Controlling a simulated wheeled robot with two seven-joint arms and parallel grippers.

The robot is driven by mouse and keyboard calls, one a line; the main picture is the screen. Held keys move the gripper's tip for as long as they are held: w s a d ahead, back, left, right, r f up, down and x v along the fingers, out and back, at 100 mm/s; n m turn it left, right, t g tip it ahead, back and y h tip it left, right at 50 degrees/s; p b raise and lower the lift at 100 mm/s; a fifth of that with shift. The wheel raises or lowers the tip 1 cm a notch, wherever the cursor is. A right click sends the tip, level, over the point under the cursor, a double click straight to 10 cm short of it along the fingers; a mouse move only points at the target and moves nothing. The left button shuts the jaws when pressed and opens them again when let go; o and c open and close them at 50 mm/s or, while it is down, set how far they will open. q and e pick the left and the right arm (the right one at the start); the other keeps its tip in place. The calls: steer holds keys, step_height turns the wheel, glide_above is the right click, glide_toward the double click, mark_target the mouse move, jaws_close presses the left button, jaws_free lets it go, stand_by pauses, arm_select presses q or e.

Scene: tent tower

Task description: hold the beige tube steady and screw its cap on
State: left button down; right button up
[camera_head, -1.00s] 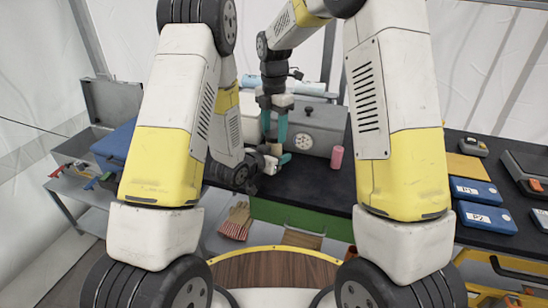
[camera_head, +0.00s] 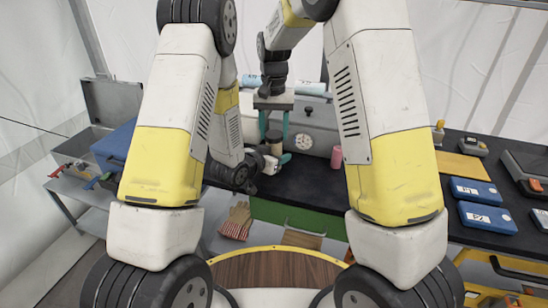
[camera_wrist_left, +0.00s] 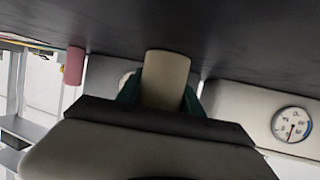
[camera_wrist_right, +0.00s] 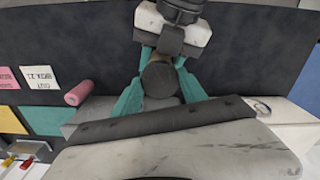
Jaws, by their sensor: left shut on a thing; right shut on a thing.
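The beige tube (camera_wrist_left: 166,78) stands between the teal fingers of my left gripper (camera_wrist_left: 163,97), which is shut on it. In the head view the tube (camera_head: 275,149) is small, with my left gripper (camera_head: 278,162) at its lower part. The dark cap (camera_wrist_right: 159,79) lies between the teal fingers of my right gripper (camera_wrist_right: 161,88), which is shut on it from above. In the head view my right gripper (camera_head: 274,135) points down over the tube. The cap sits at the tube's top, but I cannot tell how far it is threaded.
A pink cylinder (camera_head: 336,157) stands to the right on the black table. A grey case with a dial (camera_head: 304,142) is behind. Blue boxes (camera_head: 478,190) and a yellow sheet (camera_head: 461,166) lie at the right. Gloves (camera_head: 236,221) hang at the front edge.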

steer(key=m, duration=0.7)
steer(key=shift+m, duration=0.3)
steer(key=m, duration=0.6)
steer(key=o, duration=1.5)
steer(key=shift+o, duration=0.2)
steer(key=shift+r, duration=2.25)
